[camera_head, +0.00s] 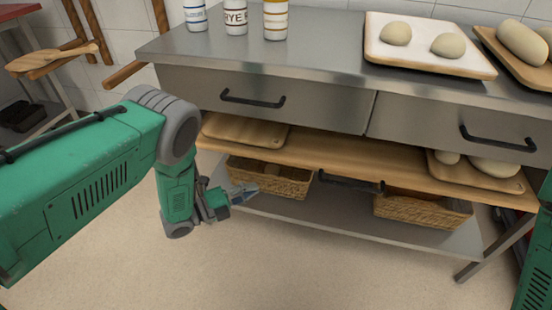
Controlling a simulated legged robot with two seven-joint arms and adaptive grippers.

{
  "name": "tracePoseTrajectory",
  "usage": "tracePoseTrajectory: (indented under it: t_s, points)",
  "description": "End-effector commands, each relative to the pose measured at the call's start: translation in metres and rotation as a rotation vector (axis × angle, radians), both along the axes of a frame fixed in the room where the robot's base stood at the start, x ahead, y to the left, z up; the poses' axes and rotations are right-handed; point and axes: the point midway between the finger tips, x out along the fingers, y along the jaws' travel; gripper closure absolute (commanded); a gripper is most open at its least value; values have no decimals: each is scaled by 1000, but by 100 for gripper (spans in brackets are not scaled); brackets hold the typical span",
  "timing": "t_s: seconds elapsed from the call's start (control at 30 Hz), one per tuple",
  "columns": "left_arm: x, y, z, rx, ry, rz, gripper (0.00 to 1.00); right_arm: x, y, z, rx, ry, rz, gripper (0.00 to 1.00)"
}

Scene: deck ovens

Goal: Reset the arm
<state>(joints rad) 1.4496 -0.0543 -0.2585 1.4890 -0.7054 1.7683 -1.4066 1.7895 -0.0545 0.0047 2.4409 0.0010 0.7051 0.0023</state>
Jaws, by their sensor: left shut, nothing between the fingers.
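My left arm comes in from the left, green with grey joints, and bends down at the elbow. My left gripper (244,192) is shut and empty. It points right, in front of the lower shelf of the steel table, and overlaps the left end of a wicker basket (285,183) in the picture. I cannot tell whether it touches the basket. A small green part of my right arm shows at the right edge. My right gripper is out of view.
The steel table (320,50) has two drawers with dark handles. A white tray (390,58) with two dough balls stands on top, near several jars. Boards lie on the wooden shelf (330,157). A second basket (420,210) sits lower right. The floor (270,265) in front is clear.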

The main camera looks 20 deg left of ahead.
Motion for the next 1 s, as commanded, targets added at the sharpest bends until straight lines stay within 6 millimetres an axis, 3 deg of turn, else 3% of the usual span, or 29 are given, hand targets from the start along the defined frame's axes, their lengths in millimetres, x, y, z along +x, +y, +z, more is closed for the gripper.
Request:
tracePoseTrajectory:
  t_s: [0.23,0.37,0.47,0.6,0.7,0.83,1.0]
  points:
    - [-2,3,0,-11,66,34,100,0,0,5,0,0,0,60]
    - [-17,19,-2,-86,374,210,100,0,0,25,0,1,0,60]
    - [-55,39,-5,-210,757,469,100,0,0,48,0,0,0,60]
    - [-155,60,3,-431,1272,927,100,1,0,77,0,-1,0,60]
    - [-222,68,19,-546,1496,1211,100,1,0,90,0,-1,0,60]
    - [-287,71,42,-638,1657,1492,100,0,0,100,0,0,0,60]
    - [-328,72,59,-690,1730,1678,100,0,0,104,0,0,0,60]
